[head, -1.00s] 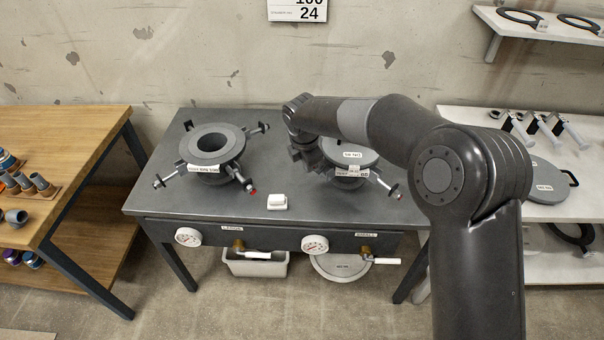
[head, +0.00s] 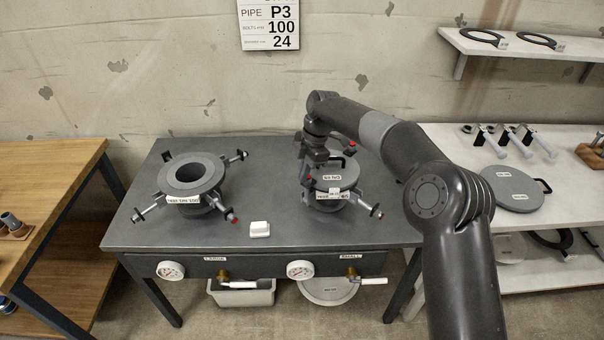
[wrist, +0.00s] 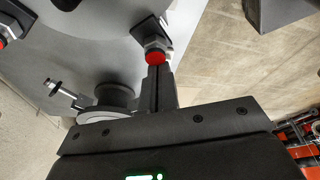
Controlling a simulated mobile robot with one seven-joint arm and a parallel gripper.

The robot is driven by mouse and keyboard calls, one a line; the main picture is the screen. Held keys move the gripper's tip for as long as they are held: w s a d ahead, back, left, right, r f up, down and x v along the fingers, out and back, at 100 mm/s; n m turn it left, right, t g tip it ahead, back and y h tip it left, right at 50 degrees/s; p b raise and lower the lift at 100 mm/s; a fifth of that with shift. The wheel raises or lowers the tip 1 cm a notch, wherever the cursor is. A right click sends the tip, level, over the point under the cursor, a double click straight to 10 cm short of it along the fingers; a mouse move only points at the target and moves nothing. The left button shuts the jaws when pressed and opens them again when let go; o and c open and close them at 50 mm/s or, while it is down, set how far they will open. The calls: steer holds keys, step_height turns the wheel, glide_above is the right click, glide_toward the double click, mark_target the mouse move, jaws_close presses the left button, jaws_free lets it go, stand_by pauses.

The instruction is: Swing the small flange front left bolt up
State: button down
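The small flange stands at the right of the grey table, covered by a round grey lid (head: 335,175). Its front left bolt (head: 308,181) shows a red tip at the lid's left front edge and looks upright. In the wrist view this bolt (wrist: 156,56) is seen end-on, its nut and red tip just beyond my fingertips. My gripper (wrist: 158,72) has its fingers close together; I cannot tell whether they touch the bolt. In the head view my gripper (head: 304,165) is over the flange's left side. The front right bolt (head: 368,209) lies swung outward. Another red-tipped bolt (head: 351,146) stands at the back.
The large flange (head: 190,175) with outward bolts stands at the left of the table. A small white block (head: 259,229) lies between the flanges. Gauges and valves line the table front. A white side bench (head: 470,150) at right holds a spare lid (head: 512,188).

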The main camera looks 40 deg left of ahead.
mark_target(314, 180)
steer(key=shift+w+d, duration=0.1)
steer(key=shift+w, duration=0.2)
steer(key=shift+w+r, duration=0.2)
steer(key=shift+r, duration=0.2)
steer(key=a+v, duration=0.1)
steer(key=v, duration=0.8)
steer(key=shift+d, duration=0.45)
